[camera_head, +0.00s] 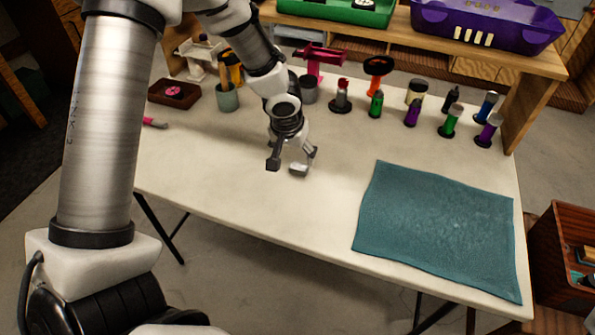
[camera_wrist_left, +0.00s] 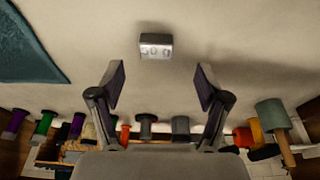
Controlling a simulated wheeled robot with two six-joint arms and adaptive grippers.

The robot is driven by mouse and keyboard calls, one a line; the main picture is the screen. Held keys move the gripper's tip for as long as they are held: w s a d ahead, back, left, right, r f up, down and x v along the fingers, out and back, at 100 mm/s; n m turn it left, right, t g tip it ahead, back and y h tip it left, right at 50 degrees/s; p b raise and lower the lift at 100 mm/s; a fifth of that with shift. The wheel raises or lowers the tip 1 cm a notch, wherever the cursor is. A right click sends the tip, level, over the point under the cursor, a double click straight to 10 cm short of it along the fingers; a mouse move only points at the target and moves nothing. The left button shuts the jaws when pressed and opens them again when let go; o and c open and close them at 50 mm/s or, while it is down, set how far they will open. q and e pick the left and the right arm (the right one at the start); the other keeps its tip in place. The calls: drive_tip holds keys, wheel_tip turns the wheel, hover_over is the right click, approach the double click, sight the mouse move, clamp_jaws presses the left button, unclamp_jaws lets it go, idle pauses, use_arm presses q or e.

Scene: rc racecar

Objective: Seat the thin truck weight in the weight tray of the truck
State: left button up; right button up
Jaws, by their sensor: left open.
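A small grey metal block marked "50 g", which looks like the truck weight (camera_wrist_left: 155,46), lies on the white table. In the head view the weight (camera_head: 298,170) sits on the table's middle, just in front of my left gripper (camera_head: 292,159). In the left wrist view my left gripper (camera_wrist_left: 160,78) is open and empty, with the weight past its fingertips and roughly centred between them. I cannot tell whether this is the thin weight. The truck and its weight tray are not seen. My right gripper is not in view.
A teal mat (camera_head: 440,232) covers the right of the table (camera_head: 240,195). Several paint bottles and tools stand along the back, with a grey-green cup (camera_head: 227,98) at left. A wooden shelf behind holds a green tray (camera_head: 335,12) and a purple tray (camera_head: 485,25). The middle front is clear.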

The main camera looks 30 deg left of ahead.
sight(299, 166)
use_arm(q)
drive_tip(key=x, duration=0.6)
drive_tip(key=shift+w+d, duration=0.15)
drive_tip(key=shift+w, duration=0.2)
drive_tip(key=c, duration=1.3)
drive_tip(key=shift+r, duration=0.15)
drive_tip(key=shift+c, duration=0.2)
